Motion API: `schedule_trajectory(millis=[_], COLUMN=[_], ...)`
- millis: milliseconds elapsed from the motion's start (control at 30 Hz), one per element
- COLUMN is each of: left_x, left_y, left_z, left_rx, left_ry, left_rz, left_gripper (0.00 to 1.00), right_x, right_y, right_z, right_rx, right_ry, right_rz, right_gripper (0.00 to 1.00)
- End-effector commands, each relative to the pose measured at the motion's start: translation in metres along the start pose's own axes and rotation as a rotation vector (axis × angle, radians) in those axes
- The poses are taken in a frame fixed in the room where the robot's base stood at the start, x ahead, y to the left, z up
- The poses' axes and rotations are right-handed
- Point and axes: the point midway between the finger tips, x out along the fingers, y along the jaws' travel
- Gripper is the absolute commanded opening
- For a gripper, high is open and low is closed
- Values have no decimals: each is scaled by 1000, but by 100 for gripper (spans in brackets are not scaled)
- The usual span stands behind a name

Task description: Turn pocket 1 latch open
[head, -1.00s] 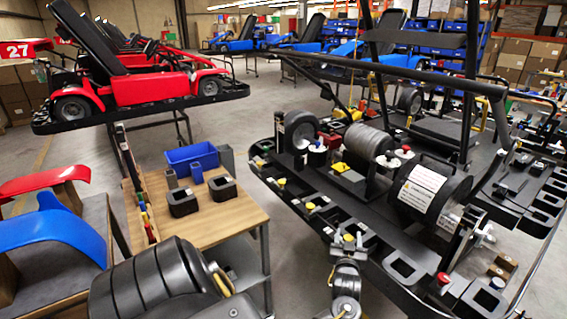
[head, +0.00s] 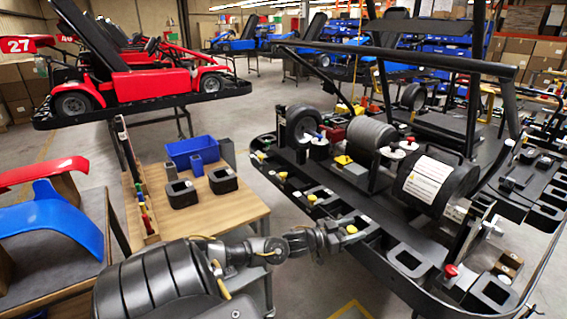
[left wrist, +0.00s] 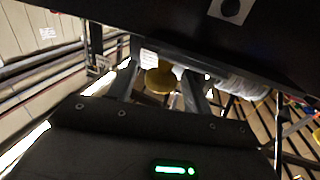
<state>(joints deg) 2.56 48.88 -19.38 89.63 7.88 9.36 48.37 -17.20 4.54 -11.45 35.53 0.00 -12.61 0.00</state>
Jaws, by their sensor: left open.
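Round yellow latch knobs sit along the near edge of the black kart frame (head: 330,206): one at the far end (head: 283,176), one further along (head: 312,198) and one nearest me (head: 351,229). I cannot read which one is pocket 1. My left gripper (head: 338,236) is beside the nearest yellow knob in the head view. In the left wrist view a yellow knob (left wrist: 160,82) shows between the two spread fingers of my left gripper (left wrist: 165,76). The fingers look open, and contact with the knob cannot be told. My right gripper is not in view.
A red knob (head: 450,270) stands further right on the frame, near black square pockets (head: 409,258). A wooden bench (head: 215,216) with a blue bin (head: 192,151) stands left. Floor between bench and frame is clear.

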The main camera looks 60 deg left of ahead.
Motion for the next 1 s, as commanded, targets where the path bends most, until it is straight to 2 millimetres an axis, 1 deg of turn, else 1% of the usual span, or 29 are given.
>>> schedule_trajectory(millis=[33,133,200,467,767,1000], left_x=[0,0,-11,-54,-108,-117], left_y=[-2,-2,-1,-6,-13,-34], left_z=[6,6,3,3,2,47], left_rx=[7,7,0,0,0,20], left_ry=[-1,-1,-4,-4,-4,-57], left_rz=[38,121,127,124,122,22], left_gripper=[50,50,50,50,50,50], right_x=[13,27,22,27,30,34], right_y=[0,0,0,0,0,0], right_z=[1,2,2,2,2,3], right_rx=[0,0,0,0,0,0], right_ry=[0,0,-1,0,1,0], right_rz=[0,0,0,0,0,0], right_gripper=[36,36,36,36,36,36])
